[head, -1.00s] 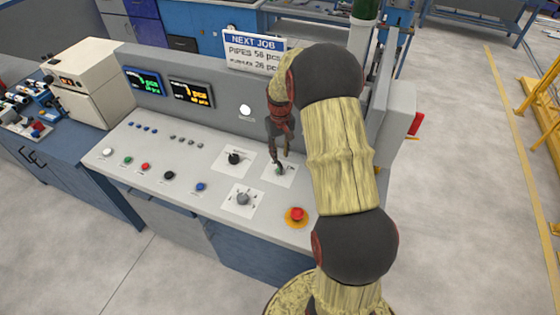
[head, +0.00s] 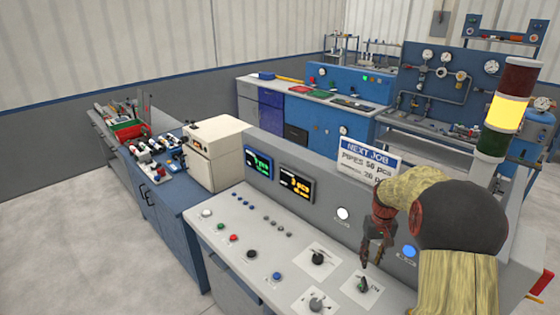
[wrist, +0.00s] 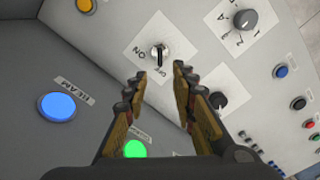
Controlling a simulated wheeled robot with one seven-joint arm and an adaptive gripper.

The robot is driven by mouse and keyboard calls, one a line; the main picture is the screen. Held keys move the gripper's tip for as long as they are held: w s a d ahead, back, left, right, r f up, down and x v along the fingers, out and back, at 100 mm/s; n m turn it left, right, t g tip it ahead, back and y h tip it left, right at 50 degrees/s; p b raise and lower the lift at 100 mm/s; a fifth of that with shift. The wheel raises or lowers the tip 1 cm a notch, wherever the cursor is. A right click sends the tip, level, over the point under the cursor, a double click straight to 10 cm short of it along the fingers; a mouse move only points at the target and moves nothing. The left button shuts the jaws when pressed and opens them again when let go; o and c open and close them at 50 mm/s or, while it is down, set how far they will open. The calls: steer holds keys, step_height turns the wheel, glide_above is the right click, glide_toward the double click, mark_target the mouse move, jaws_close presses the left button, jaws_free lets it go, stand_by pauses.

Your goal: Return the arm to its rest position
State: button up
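My gripper (head: 368,252) hangs over the right part of the grey control panel (head: 235,262), just above a small ON/OFF switch (head: 363,285) on a white plate. In the wrist view my gripper (wrist: 160,72) is open, with nothing between its fingers. The ON/OFF switch (wrist: 160,55) shows just beyond the fingertips, with a visible gap to them. My arm comes in from the lower right of the head view; its lower part is out of frame.
A blue BEAM light (wrist: 57,106) is lit, as is a green light (wrist: 135,149). Rotary knobs (head: 317,258) and several buttons (head: 234,238) line the panel. A signal tower (head: 505,115) glows yellow behind my arm. A cream machine (head: 213,150) stands to the left.

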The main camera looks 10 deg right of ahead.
steer(key=s+a+r+n+t+b, duration=0.1)
steer(key=s+a+r, duration=0.3)
steer(key=s+a, duration=0.4)
steer(key=s+a+r+n+t+b, duration=0.1)
steer(key=s+a+r+t+b, duration=0.1)
steer(key=s+a+r, duration=0.3)
steer(key=s+a+r+t+b, duration=0.2)
steer(key=s+a+r, duration=0.3)
steer(key=s+a, duration=0.7)
steer(key=shift+s+a+n+t+b, duration=0.2)
steer(key=shift+a+n+t+b, duration=0.15)
steer(key=shift+a+b, duration=0.45)
